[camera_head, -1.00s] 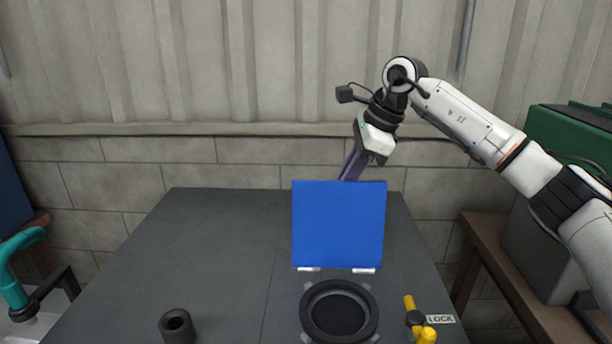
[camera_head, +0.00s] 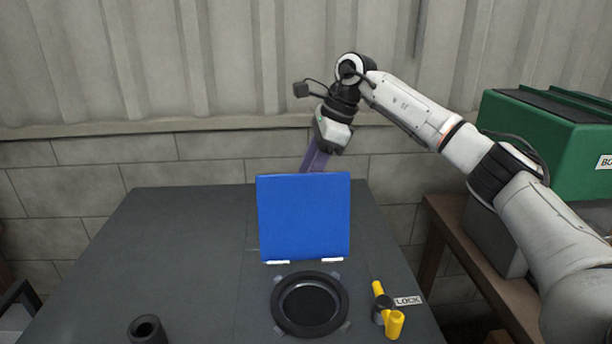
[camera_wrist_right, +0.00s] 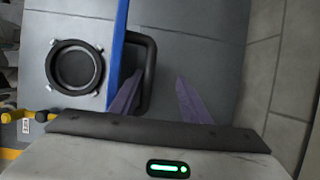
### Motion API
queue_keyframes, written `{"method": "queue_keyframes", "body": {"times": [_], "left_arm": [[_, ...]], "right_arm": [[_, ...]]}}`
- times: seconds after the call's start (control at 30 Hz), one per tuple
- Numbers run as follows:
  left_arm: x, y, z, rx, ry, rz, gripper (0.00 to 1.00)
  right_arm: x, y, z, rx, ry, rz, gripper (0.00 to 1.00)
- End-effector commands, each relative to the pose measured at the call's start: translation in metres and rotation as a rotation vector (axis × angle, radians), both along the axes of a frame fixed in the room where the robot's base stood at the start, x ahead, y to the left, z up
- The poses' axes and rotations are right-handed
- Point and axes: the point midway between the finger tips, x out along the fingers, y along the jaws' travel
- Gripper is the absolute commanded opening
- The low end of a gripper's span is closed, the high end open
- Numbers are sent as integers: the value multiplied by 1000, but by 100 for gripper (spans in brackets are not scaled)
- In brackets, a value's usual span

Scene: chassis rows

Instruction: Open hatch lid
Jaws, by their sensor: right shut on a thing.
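The blue hatch lid (camera_head: 304,217) stands upright on its hinges behind the round black hatch opening (camera_head: 310,304). In the right wrist view the lid (camera_wrist_right: 119,45) shows edge-on, with the opening (camera_wrist_right: 75,68) to its left. My right gripper (camera_head: 314,160) is behind the lid, its fingertips hidden by it in the head view. My left gripper is not in view.
A yellow lock lever (camera_head: 393,322) with a LOCK label (camera_head: 408,301) is right of the opening. A black hollow cylinder (camera_head: 147,329) stands at the front left of the dark table (camera_head: 170,255). A green case (camera_head: 545,140) stands on the right bench.

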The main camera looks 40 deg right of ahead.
Motion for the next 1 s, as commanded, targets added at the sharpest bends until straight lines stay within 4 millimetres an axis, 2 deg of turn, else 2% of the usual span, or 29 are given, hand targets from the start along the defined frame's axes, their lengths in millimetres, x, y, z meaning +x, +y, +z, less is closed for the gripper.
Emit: {"method": "queue_keyframes", "body": {"times": [0.03, 0.47, 0.57, 0.8, 1.0], "left_arm": [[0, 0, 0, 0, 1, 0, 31], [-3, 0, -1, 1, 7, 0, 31], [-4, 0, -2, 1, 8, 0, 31], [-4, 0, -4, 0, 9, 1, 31], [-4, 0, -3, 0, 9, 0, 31]], "right_arm": [[2, -5, -1, -9, -8, -11, 31], [3, -6, 8, -6, -19, -13, 31], [1, -9, 19, -5, -24, -15, 31], [-12, -21, 63, -3, -23, -14, 31], [-22, -27, 89, -4, -11, -7, 31]]}}
